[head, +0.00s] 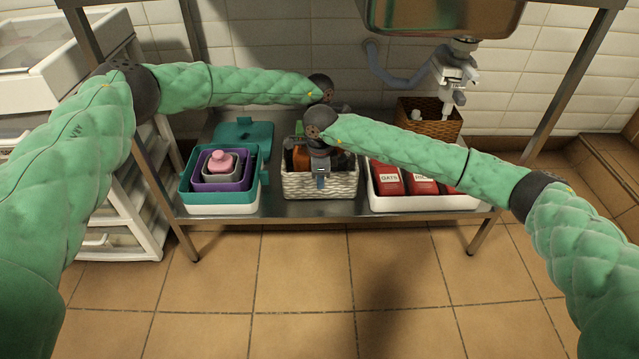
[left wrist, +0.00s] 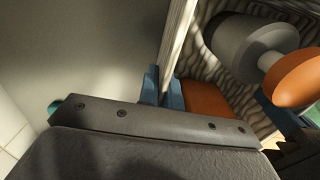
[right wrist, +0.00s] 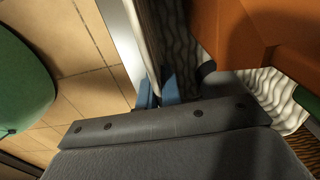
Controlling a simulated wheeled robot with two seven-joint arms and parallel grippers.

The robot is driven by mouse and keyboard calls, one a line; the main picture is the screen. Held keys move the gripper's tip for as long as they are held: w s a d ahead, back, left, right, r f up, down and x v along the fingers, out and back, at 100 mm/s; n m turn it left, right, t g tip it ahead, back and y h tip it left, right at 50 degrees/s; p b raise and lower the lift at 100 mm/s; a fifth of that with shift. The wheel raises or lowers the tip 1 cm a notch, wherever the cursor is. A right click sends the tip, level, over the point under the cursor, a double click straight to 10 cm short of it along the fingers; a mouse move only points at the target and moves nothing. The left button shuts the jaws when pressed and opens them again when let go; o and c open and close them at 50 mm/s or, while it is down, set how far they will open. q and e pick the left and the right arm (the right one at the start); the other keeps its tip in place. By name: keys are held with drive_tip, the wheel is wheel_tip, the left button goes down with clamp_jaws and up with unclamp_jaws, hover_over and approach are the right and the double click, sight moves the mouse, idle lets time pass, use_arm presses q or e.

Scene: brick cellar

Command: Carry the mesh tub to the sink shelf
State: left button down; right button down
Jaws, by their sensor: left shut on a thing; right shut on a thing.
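The mesh tub (head: 335,188) is a white, wavy-textured basket on the metal sink shelf (head: 290,211), midway between two other containers. Whether its base touches the shelf or hangs just above it I cannot tell. It holds orange, grey and green items. My right gripper (head: 320,178) is shut on the tub's near wall; its blue fingertips (right wrist: 158,92) pinch that wall in the right wrist view. My left gripper (left wrist: 165,90) is shut on the tub's wall in the left wrist view. In the head view its fingers are hidden behind my right wrist.
A white tray (head: 222,208) with nested teal and purple boxes stands left of the tub. A white tray (head: 430,203) of red OATS and other packs stands right. Behind are a wicker basket (head: 440,125) and the sink drain (head: 452,75). The sink (head: 440,15) hangs above. Floor in front is clear.

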use_arm(q)
drive_tip(key=c, duration=1.6)
unclamp_jaws()
use_arm(e)
drive_tip(key=c, duration=1.6)
unclamp_jaws()
drive_tip(key=shift+f, duration=0.1)
use_arm(q)
drive_tip(key=shift+f, duration=0.1)
wheel_tip(320, 180, up, 11)
drive_tip(key=shift+r, duration=0.45)
use_arm(e)
wheel_tip(320, 180, up, 12)
